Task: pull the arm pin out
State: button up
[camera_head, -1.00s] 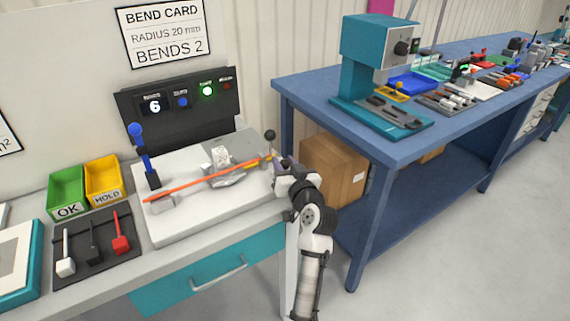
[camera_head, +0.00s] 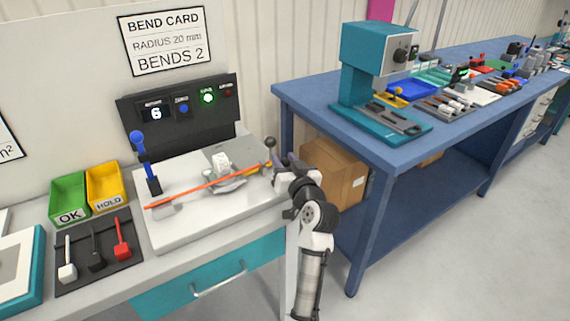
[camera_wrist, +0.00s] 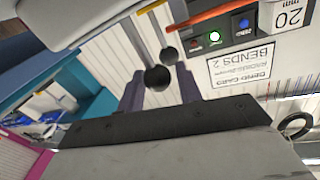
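The bending fixture (camera_head: 190,222) is a white plate on the bench with an orange rod (camera_head: 195,191) lying across it. A dark ball knob (camera_head: 270,142) stands at the plate's right end; I cannot tell whether it tops the arm pin. My gripper (camera_head: 279,164) is just beside and below that knob, at the rod's right end. In the wrist view, my gripper (camera_wrist: 160,72) has its two purple fingers apart, with a dark ball (camera_wrist: 157,77) in line with the gap. A second, smaller dark ball (camera_wrist: 168,56) sits just beyond. The pin's shaft is hidden.
A blue-handled lever (camera_head: 145,160) stands at the plate's left. A control panel (camera_head: 190,105) with a lit green light is behind. Green and yellow bins (camera_head: 70,197) and a tool tray (camera_head: 100,268) are left. A blue workbench (camera_head: 390,150) stands right.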

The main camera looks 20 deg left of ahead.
jog(key=shift+o, duration=0.9)
jog(key=shift+f, duration=0.15)
jog(key=shift+s+d, duration=0.1)
jog(key=shift+s, duration=0.05)
jog(key=b+v, duration=0.4)
jog(key=v, duration=0.9)
jog(key=shift+s, duration=0.2)
jog(key=shift+d, duration=0.1)
